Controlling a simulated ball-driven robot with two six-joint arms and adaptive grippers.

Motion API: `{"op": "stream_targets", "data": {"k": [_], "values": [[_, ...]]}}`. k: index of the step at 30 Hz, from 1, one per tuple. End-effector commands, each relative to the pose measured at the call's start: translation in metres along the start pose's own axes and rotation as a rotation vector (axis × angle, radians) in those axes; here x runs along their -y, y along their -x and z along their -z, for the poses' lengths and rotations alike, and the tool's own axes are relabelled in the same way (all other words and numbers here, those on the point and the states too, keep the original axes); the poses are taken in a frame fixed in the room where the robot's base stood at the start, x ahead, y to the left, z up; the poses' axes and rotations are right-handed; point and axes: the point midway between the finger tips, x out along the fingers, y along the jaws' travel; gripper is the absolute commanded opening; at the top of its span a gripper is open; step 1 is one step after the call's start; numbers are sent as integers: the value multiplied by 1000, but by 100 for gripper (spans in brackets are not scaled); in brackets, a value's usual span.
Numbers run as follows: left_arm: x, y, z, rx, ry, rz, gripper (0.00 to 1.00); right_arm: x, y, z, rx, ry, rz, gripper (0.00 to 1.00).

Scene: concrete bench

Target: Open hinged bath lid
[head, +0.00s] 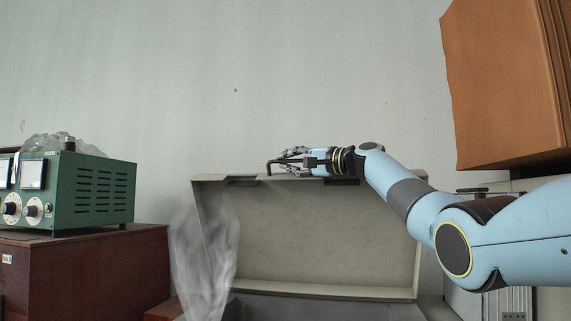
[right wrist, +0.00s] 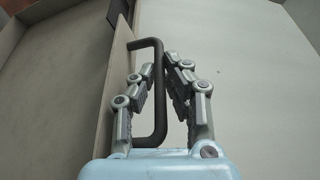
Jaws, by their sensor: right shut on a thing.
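The grey-beige bath lid (head: 315,235) stands raised, roughly upright, at the back of the bath (head: 300,306), with its inner face toward me in the head view. The bath's dark interior shows only at the bottom edge. A dark bar handle (right wrist: 160,95) is on the lid; in the head view its end (head: 270,165) shows at the lid's top edge. My right gripper (head: 285,160) is at that edge, and in the right wrist view its fingers (right wrist: 158,75) lie on both sides of the handle, shut on it. My left gripper is not in view.
A green instrument box (head: 95,190) with dials stands on a dark red cabinet (head: 85,270) at the left. A crumpled clear plastic bag (head: 200,255) is by the lid's left side. A large orange-brown block (head: 505,85) is at the upper right. A plain wall is behind.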

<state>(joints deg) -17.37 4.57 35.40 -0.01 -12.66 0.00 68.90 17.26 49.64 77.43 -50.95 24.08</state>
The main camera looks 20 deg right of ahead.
Motion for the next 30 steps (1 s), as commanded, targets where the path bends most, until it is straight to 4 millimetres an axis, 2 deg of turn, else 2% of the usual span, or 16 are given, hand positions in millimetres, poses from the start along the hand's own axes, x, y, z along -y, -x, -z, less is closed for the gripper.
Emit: {"op": "stream_targets", "data": {"k": [7, 8, 13, 23, 26, 30], "values": [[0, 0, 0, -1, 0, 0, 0, -1, 0, 0, 1, 0, -1, 0], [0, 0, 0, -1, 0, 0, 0, -1, 0, 0, 1, 0, -1, 12], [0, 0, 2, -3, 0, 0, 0, -1, 0, 0, 1, 0, -1, 33], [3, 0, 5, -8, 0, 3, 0, -2, 3, 0, -1, 1, -2, 33], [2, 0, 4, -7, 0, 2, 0, -3, 12, 2, -3, 1, -3, 33], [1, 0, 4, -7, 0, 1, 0, -3, 37, 0, -2, 5, -5, 33]]}}
